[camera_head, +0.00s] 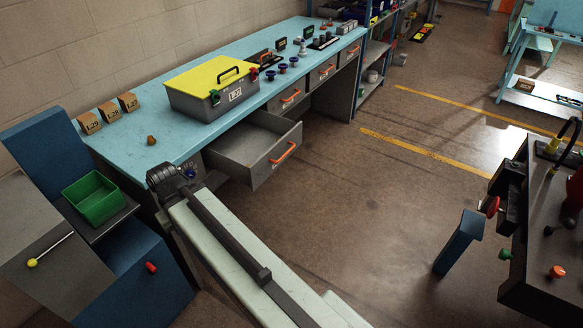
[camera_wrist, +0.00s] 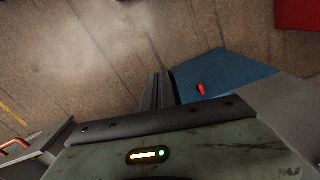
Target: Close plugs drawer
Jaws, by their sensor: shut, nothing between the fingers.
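One grey drawer (camera_head: 262,150) with an orange handle (camera_head: 283,153) stands pulled out from under the blue workbench (camera_head: 180,142). It looks empty where I see inside. Part of an orange handle (camera_wrist: 14,146) shows at the left edge of the wrist view. My gripper (camera_wrist: 158,92) is shut and empty, with the floor beyond its fingers. In the head view my arm reaches to the left of the open drawer, and the fingers cannot be made out there. My gripper is apart from the drawer's handle.
A blue cabinet with a red knob (camera_head: 151,267) and a green bin (camera_head: 95,200) stand left of my arm. A yellow-lidded box (camera_head: 212,87) sits on the bench. Other bench drawers (camera_head: 290,97) are shut. Floor right of the open drawer is clear.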

